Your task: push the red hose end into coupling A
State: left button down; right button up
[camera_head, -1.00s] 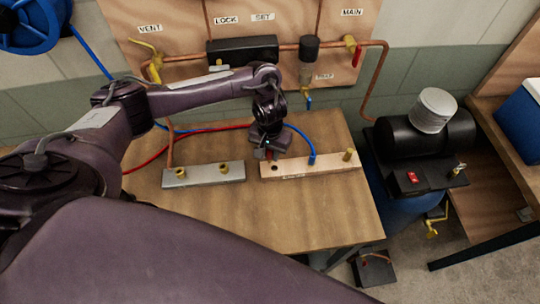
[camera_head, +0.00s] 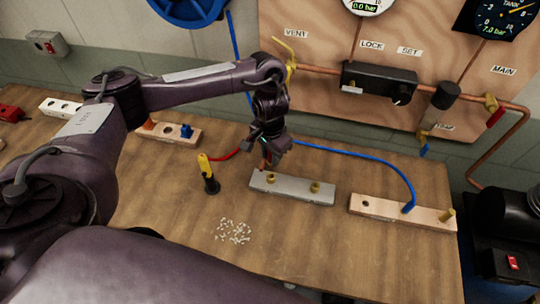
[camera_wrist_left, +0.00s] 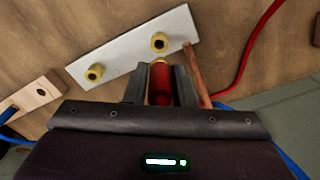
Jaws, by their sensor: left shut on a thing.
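My left gripper (camera_head: 266,158) is just behind the left end of the grey bar (camera_head: 292,188). It is shut on the red hose end (camera_wrist_left: 160,92), which lies between its fingers in the left wrist view. The bar carries two brass couplings, a left one (camera_head: 270,178) and a right one (camera_head: 315,187); I cannot read a letter on either. In the left wrist view the hose end's yellowish tip points towards the nearer coupling (camera_wrist_left: 159,42). I cannot tell whether they touch. The red hose (camera_head: 228,155) trails left behind the bar. My right gripper is not in view.
A wooden block (camera_head: 400,212) at right holds a blue hose end (camera_head: 409,206) and a brass peg. A yellow-and-black tool (camera_head: 208,175) stands left of the bar, with small white bits (camera_head: 233,231) in front. The front table is mostly clear.

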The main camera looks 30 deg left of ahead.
pick_arm(q)
jog(key=shift+d, duration=0.2)
jog(key=shift+a+r+p, duration=0.15)
jog(key=shift+p, duration=0.4)
notch_tip(320, 180, down, 3)
jog(key=shift+r+b, duration=0.2)
jog(key=shift+b, duration=0.55)
jog(key=shift+f+b, duration=0.55)
jog(key=shift+f, duration=0.8)
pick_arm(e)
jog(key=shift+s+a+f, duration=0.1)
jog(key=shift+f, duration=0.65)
pick_arm(q)
jog(key=c, duration=1.9)
grip_release()
jog(key=shift+c, duration=0.2)
grip_shut()
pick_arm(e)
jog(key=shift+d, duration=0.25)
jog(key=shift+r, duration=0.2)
